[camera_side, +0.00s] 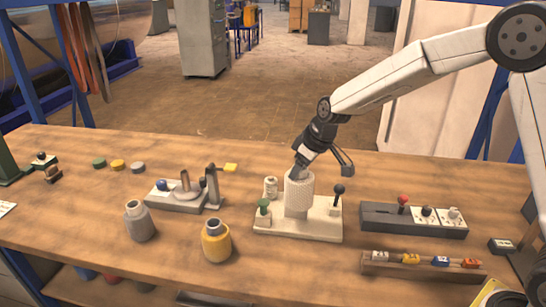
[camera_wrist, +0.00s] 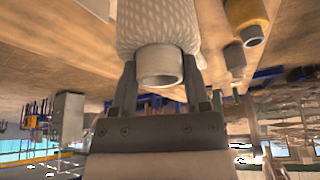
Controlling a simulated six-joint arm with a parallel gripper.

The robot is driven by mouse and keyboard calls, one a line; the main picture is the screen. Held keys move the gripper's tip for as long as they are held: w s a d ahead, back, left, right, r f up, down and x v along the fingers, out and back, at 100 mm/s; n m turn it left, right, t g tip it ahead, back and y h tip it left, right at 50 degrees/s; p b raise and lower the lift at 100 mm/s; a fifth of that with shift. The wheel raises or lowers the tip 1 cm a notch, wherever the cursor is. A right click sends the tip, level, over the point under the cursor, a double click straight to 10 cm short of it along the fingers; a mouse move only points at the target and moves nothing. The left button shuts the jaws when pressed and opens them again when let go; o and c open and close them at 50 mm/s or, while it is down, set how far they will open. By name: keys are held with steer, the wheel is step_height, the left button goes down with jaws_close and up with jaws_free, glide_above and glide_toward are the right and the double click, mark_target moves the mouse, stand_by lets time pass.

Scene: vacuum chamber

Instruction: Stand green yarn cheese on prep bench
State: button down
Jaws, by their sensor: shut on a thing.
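A pale, textured cylinder (camera_side: 299,188) stands about upright over the cream base plate (camera_side: 325,228) in the side view; I cannot tell if it touches the plate. In the wrist view the same cylinder (camera_wrist: 158,25) shows a smooth tube end (camera_wrist: 160,64) facing my gripper. My gripper (camera_side: 300,170) comes from above, and its two fingers (camera_wrist: 160,85) are shut on that tube end, one on each side. The cylinder looks off-white, not green. No green yarn package is clearly visible. The wooden bench (camera_side: 110,210) carries all of this.
The plate has a green knob (camera_side: 265,206), a black-knobbed lever (camera_side: 338,191) and a small pale spool (camera_side: 270,187) behind. A grey bottle (camera_side: 139,222) and yellow bottle (camera_side: 216,242) stand left. A dark switch box (camera_side: 380,217) and block rack (camera_side: 420,268) lie right. The left front bench is clear.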

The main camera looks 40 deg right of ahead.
steer(key=s+a+f, duration=0.4)
steer(key=s+f, duration=0.2)
steer(key=s, duration=0.5)
steer(key=shift+a+f, duration=0.2)
steer(key=shift+a, duration=0.2)
steer(key=shift+f, duration=0.15)
steer(key=shift+f, duration=1.8)
steer(key=shift+f, duration=0.15)
steer(key=shift+c, duration=0.3)
jaws_free()
steer(key=shift+r, duration=0.2)
